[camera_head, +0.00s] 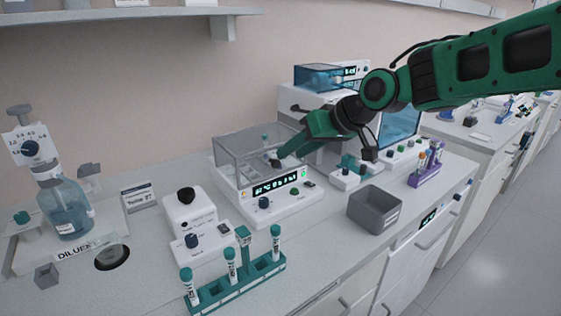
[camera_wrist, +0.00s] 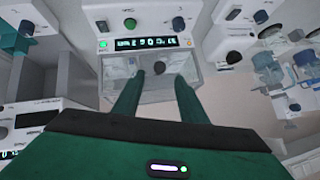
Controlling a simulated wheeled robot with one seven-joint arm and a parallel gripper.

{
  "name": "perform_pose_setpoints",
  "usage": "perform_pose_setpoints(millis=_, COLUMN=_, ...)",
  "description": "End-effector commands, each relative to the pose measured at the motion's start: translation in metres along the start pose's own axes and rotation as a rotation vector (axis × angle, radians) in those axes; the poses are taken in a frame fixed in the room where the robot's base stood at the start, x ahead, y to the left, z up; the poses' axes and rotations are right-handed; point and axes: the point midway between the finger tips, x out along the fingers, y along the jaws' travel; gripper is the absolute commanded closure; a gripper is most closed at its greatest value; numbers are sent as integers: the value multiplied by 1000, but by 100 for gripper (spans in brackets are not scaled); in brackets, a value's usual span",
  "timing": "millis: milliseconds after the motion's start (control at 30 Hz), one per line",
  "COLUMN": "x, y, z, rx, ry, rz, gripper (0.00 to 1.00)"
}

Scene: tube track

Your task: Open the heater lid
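The heater (camera_head: 290,204) is a white unit with a lit display and knobs on its front, near the middle of the bench. Its clear box-shaped lid (camera_head: 232,155) appears to be down over it; a teal-capped tube shows through the lid. In the wrist view the heater's display (camera_wrist: 146,43) is lit, and a dark knob (camera_wrist: 158,68) shows on the clear lid (camera_wrist: 150,88). My gripper (camera_head: 279,161) is at the lid. In the wrist view my gripper (camera_wrist: 160,80) is open, with the dark knob between and just beyond its fingertips. Contact cannot be told.
A teal tube rack (camera_head: 238,287) stands in front, with a white knobbed unit (camera_head: 189,212) behind it. A grey bin (camera_head: 374,209) and purple rack (camera_head: 427,177) are to the right. A blue bottle (camera_head: 68,212) is at the left. A larger machine stands behind my arm.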

Motion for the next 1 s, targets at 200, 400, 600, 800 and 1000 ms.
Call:
perform_pose_setpoints(millis=200, x=38, y=0, z=2, rx=-1, ry=-3, rz=-1, gripper=62)
perform_pose_setpoints(millis=400, x=58, y=1, z=1, rx=0, ry=-2, rz=0, gripper=62)
perform_pose_setpoints(millis=600, x=63, y=1, z=1, rx=0, ry=-1, rz=2, gripper=62)
perform_pose_setpoints(millis=800, x=63, y=1, z=1, rx=0, ry=-1, rz=2, gripper=64)
perform_pose_setpoints(millis=1000, x=63, y=1, z=1, rx=0, ry=-1, rz=2, gripper=100)
